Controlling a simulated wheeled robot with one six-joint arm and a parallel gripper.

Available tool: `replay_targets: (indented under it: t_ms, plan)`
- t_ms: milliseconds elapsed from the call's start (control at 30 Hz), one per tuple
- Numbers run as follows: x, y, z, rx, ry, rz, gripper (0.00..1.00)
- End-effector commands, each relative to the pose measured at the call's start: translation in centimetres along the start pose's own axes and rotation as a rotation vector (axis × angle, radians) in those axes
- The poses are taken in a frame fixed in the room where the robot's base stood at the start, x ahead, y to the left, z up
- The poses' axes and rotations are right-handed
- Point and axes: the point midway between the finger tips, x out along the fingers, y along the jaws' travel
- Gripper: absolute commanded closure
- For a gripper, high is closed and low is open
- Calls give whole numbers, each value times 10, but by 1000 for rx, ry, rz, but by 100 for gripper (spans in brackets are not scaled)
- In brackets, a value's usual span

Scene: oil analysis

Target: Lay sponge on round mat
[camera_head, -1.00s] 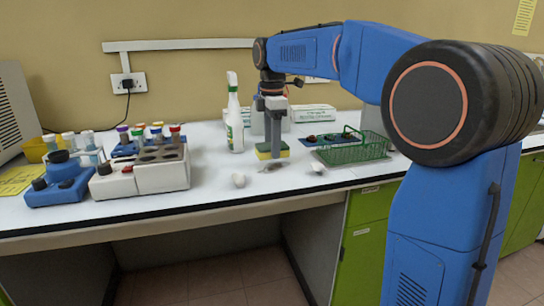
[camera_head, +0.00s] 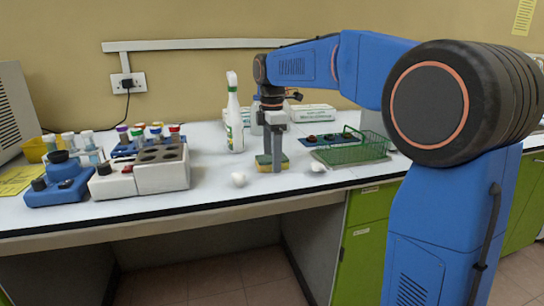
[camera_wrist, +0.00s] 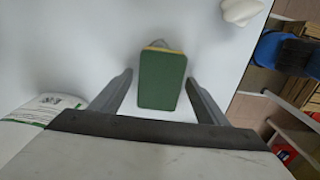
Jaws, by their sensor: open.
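The sponge (camera_head: 265,160), green on top with a yellow layer below, sits low at the bench surface near the bench's front. In the wrist view the sponge (camera_wrist: 162,82) shows its green face between the two fingers. My gripper (camera_head: 272,167) points down over it; in the wrist view my gripper (camera_wrist: 159,78) is open, with a gap on each side of the sponge. A small pale greyish edge shows just beyond the sponge in the wrist view. No round mat shows clearly, and I cannot tell what lies under the sponge.
White lumps lie to the left (camera_head: 239,179) and right (camera_head: 318,167) of the gripper. A white spray bottle (camera_head: 234,120) stands behind left. A green wire basket (camera_head: 352,152) is at right. A white block with wells (camera_head: 162,170) is at left.

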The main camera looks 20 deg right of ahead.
Motion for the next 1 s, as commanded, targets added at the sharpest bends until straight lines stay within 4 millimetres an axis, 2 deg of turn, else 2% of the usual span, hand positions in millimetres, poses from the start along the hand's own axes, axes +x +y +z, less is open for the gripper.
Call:
replay_targets:
  t_ms: [133, 267, 700, 900, 1000]
  plan:
    - [-3, 0, 0, 0, 0, 1, 32]
    - [-16, 0, 0, 0, 0, 2, 32]
    - [-97, 1, 0, 0, 0, 3, 32]
    - [-118, 0, 0, 0, 0, 1, 32]
    - [-121, 0, 0, 0, 0, 0, 32]
